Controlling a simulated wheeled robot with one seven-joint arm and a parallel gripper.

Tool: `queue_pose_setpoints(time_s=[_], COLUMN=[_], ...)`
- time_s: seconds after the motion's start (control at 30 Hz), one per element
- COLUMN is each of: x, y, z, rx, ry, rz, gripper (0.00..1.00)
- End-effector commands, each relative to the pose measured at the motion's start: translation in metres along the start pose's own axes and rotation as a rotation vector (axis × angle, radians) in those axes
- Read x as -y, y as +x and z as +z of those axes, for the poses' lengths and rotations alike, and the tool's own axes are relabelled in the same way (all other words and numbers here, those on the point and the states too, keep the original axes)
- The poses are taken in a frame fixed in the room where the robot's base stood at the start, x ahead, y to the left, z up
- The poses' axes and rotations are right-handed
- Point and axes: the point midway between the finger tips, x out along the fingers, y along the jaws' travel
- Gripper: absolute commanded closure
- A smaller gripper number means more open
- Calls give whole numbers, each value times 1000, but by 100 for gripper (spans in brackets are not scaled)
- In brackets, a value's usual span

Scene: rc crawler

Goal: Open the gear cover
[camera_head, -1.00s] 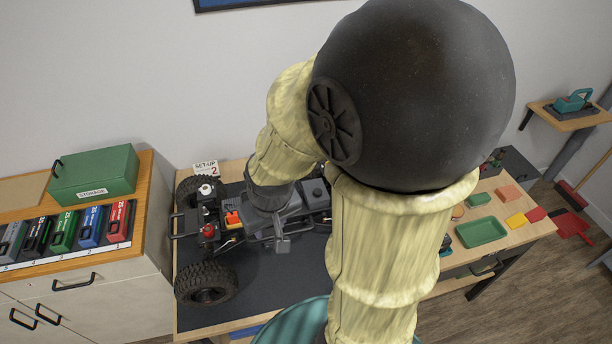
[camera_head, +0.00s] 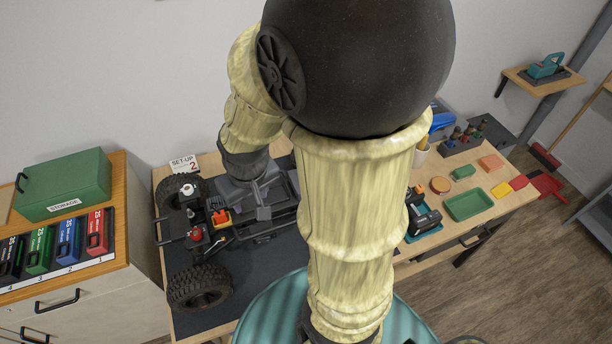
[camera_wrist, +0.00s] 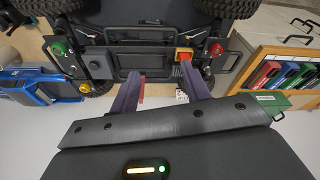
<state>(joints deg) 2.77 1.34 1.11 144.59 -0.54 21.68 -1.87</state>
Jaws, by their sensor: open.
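The RC crawler (camera_head: 197,290) stands on a dark mat on the workbench, with large black tyres, a red knob (camera_head: 195,234) and an orange-red part (camera_head: 221,218). My gripper (camera_head: 262,213) is over the chassis, just right of the orange-red part. In the wrist view my gripper (camera_wrist: 160,82) is open, its two fingers apart with nothing clearly held between them. The orange-red part (camera_wrist: 184,56) shows close to the right fingertip. Dark chassis panels lie beyond the fingers. I cannot tell surely which panel is the gear cover, and my arm hides part of the crawler.
A cabinet at left holds a green storage box (camera_head: 66,184) and a row of coloured cases (camera_head: 68,240). A green tray (camera_head: 469,204) and small coloured blocks lie on the bench at right. A teal stool-like round top (camera_head: 270,318) is in front.

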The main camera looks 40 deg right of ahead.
Motion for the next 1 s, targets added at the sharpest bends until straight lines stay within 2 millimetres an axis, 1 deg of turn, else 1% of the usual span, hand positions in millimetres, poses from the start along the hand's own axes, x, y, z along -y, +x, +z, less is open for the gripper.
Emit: queue_pose_setpoints(time_s=[0.17,0.27,0.3,0.37,0.4,0.5,0.6,0.7,0.73,0.8,1.0], x=[-38,-69,-82,-102,-116,-151,-178,-194,-196,-199,-198], y=[-1,-1,-1,-2,-2,-3,-4,-4,-4,-4,-4], z=[-28,-44,-50,-57,-61,-68,-70,-71,-70,-70,-70], rx=[55,95,111,134,148,180,200,211,214,216,216], ry=[-28,-51,-59,-72,-81,-99,-113,-122,-124,-128,-129], rz=[21,25,24,20,16,2,-13,-23,-25,-27,-26], gripper=[53,53,53,53,53,53,53,53,53,53,53])
